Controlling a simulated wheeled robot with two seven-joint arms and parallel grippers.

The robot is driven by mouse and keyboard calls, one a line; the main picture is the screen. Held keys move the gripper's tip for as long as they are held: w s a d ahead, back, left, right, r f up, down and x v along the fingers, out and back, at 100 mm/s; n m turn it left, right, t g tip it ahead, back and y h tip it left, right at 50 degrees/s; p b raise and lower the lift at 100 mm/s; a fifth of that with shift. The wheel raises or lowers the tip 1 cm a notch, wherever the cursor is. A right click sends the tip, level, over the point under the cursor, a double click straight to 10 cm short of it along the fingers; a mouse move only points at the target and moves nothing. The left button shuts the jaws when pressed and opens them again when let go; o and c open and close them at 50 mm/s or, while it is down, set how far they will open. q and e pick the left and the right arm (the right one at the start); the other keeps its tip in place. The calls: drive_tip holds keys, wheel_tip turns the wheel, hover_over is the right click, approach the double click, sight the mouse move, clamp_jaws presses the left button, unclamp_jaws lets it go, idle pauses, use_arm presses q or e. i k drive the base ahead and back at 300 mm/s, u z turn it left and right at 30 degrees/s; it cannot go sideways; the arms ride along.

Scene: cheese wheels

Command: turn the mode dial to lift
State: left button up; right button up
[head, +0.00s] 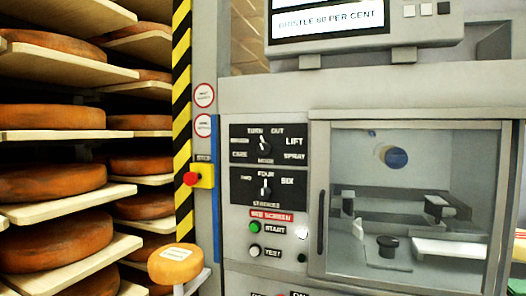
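The mode dial (264,146) is a small black knob on the upper black plate (240,158) of the machine's control panel. Words around it include TURN, OUT, LIFT and SPRAY, with MODE below. Its light pointer appears to aim up and slightly left, near TURN; it is small, so the exact setting is hard to read. The LIFT label (294,141) is to the right of the knob. Neither of my grippers shows in the head view, and nothing visible touches the dial.
Below is a second dial (266,189), with green START (255,227) and white TEST (254,251) buttons. A red stop button (191,179) protrudes at left. A glass-fronted chamber (340,262) is at right. Shelves of cheese wheels (55,184) fill the left; an orange round (176,264) stands low in front.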

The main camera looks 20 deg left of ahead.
sight(264, 148)
drive_tip(key=u, duration=0.05)
drive_tip(key=k, duration=0.5)
drive_tip(key=z, duration=1.35)
drive_tip(key=i, duration=1.1)
drive_tip(key=u, duration=1.95)
